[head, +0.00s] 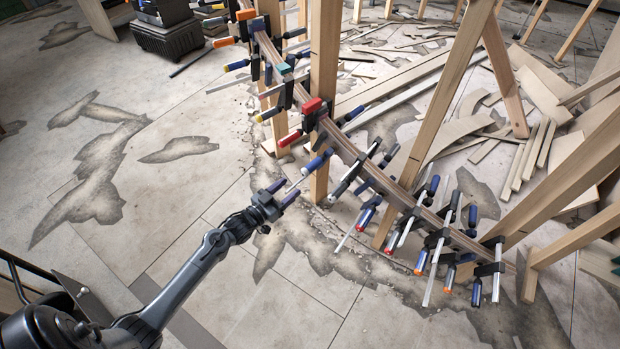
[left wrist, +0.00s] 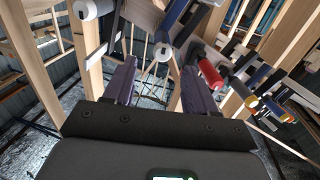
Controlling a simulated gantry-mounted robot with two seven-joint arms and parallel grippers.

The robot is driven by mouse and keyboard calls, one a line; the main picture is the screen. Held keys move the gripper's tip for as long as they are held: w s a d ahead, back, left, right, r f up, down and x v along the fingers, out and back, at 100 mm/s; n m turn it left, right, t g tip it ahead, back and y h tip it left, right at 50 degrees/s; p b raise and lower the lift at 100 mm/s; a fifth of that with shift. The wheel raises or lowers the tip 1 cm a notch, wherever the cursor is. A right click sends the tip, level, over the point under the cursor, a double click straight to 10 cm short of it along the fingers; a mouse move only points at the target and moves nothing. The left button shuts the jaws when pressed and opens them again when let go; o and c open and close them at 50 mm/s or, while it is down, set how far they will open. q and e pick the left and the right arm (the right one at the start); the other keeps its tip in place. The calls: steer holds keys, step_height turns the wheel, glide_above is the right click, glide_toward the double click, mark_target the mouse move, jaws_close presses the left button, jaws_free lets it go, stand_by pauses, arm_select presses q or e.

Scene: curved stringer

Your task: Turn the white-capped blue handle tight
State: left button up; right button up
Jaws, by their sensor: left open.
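My left gripper (head: 283,191) is open, with its purple fingers pointing at the row of clamps. A blue handle with a white cap (head: 317,162) is just beyond the fingertips, on a clamp of the curved wooden stringer (head: 345,150). In the left wrist view the white cap (left wrist: 163,52) shows between and beyond the two fingers (left wrist: 160,68), with the blue handle (left wrist: 176,17) running up behind it. The fingers look apart from the handle. My right gripper is not in view.
Several other clamps with blue, red and yellow handles crowd the stringer on both sides. Upright wooden posts (head: 324,75) stand close by. A red handle (left wrist: 211,73) lies right of the fingers.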

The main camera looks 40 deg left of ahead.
mark_target(310, 169)
arm_select(q)
steer(key=w+b, duration=0.4)
steer(key=w, duration=0.6)
steer(key=shift+w+b, duration=0.2)
steer(key=shift+b, duration=0.15)
steer(key=shift+w+d+r, duration=0.1)
steer(key=shift+w+d, duration=0.05)
steer(key=shift+w, duration=0.3)
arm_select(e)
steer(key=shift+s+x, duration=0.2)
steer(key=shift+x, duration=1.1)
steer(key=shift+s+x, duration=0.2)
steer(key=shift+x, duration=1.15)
arm_select(q)
steer(key=shift+c, duration=0.2)
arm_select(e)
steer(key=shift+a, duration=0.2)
arm_select(q)
steer(key=c, duration=1)
